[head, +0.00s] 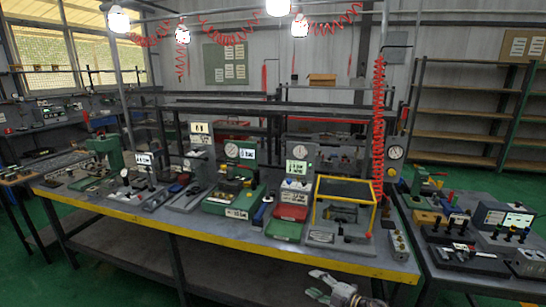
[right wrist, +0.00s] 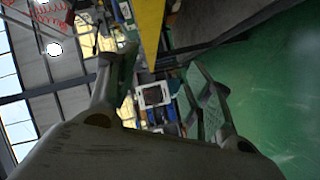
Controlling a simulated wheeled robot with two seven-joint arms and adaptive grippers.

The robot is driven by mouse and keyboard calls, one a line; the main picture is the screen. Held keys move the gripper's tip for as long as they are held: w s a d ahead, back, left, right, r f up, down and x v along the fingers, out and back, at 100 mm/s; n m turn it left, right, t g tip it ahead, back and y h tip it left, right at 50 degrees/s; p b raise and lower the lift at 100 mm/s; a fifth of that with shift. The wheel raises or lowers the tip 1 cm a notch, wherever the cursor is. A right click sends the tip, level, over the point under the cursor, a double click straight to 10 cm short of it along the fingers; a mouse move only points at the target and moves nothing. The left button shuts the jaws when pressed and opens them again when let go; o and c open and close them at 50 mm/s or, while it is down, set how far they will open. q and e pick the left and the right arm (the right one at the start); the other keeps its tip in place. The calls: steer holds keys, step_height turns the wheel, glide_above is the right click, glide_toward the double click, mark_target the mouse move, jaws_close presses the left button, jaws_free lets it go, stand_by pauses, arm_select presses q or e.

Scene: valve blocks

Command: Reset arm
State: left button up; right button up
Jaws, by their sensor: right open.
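My right gripper (head: 318,286) shows at the bottom of the head view, in front of the workbench's yellow front edge and apart from it. In the right wrist view its two fingers (right wrist: 160,75) stand spread apart with nothing held between them. The wrist view is tilted, with the bench gear and bright windows beyond the fingers. My left gripper is not in the head view.
The workbench (head: 178,228) carries several test stations, a red tray (head: 292,212), a green tray (head: 284,230) and a yellow-framed box (head: 316,203). A second table (head: 480,278) stands at right. Green floor (right wrist: 285,100) lies open beside the bench.

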steer(key=s+d+f+m+h, duration=0.35)
steer(key=s+f, duration=0.25)
steer(key=f, duration=0.5)
steer(key=s+d+f+m+g+h, duration=0.1)
steer(key=s+d+f+m+h, duration=0.2)
steer(key=s+d+f+m, duration=0.55)
steer(key=s+d+f+m+h, duration=0.1)
steer(key=s+f+h, duration=0.3)
steer(key=f, duration=0.9)
steer(key=s+f+m+g, duration=0.2)
steer(key=s+f, duration=0.3)
steer(key=s, duration=0.8)
steer(key=s+f+m+g+h, duration=0.1)
steer(key=s+f, duration=0.4)
steer(key=s, duration=0.8)
steer(key=s+d+f+m+g, duration=0.1)
steer(key=s+f+m+g, duration=0.2)
steer(key=s, duration=1.1)
step_height(320, 180, down, 3)
steer(key=g, duration=0.2)
steer(key=shift+g+h, duration=0.3)
steer(key=shift+h, duration=0.05)
steer(key=shift+d+f, duration=0.1)
